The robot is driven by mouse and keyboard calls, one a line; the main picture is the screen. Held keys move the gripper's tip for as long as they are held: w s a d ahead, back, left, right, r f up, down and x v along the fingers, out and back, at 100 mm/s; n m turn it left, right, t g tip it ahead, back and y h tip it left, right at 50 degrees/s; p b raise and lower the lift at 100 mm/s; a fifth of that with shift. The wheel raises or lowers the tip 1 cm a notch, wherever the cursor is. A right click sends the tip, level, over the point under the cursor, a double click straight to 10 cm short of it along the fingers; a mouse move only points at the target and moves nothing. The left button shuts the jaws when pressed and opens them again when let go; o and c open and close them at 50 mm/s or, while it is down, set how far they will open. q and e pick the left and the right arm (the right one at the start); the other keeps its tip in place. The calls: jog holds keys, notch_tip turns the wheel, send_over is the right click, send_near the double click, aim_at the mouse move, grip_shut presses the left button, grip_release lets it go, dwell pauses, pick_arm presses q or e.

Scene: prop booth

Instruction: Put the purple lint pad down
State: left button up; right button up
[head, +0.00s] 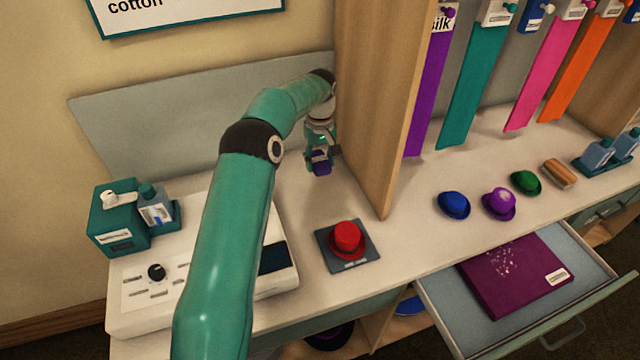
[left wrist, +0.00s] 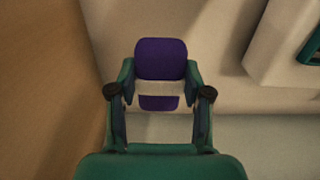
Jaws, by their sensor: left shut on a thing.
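The purple lint pad (head: 321,168) is held in my left gripper (head: 321,158), over the white counter behind the red hat and left of the wooden divider. In the left wrist view the pad (left wrist: 160,58) is a rounded purple block with a pale band, between the two fingers of the gripper (left wrist: 158,97). The fingers are shut on it. I cannot tell whether the pad touches the counter. My right gripper is in neither view.
The wooden divider (head: 375,110) stands close on the right. A red hat (head: 347,240) sits on a dark plate (head: 361,257) in front. A white machine (head: 130,290) and teal dispenser (head: 118,215) stand left. An open drawer (head: 440,314) holds a purple folder (head: 500,285). Several hats stand right of the divider.

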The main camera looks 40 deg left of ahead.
aim_at(320, 161)
pick_arm(q)
notch_tip(320, 161, down, 8)
jog(key=shift+f+p, duration=0.25)
jog(key=shift+p, duration=0.45)
jog(key=shift+f, duration=0.1)
jog(key=shift+f, duration=0.1)
jog(key=o, duration=1.1)
jog(key=shift+o, duration=0.2)
jog(key=shift+r, duration=0.2)
jog(key=shift+w+r, duration=0.1)
jog(key=shift+r, duration=0.2)
notch_tip(320, 161, up, 11)
jog(key=shift+r+b, duration=0.15)
jog(key=shift+b, duration=0.85)
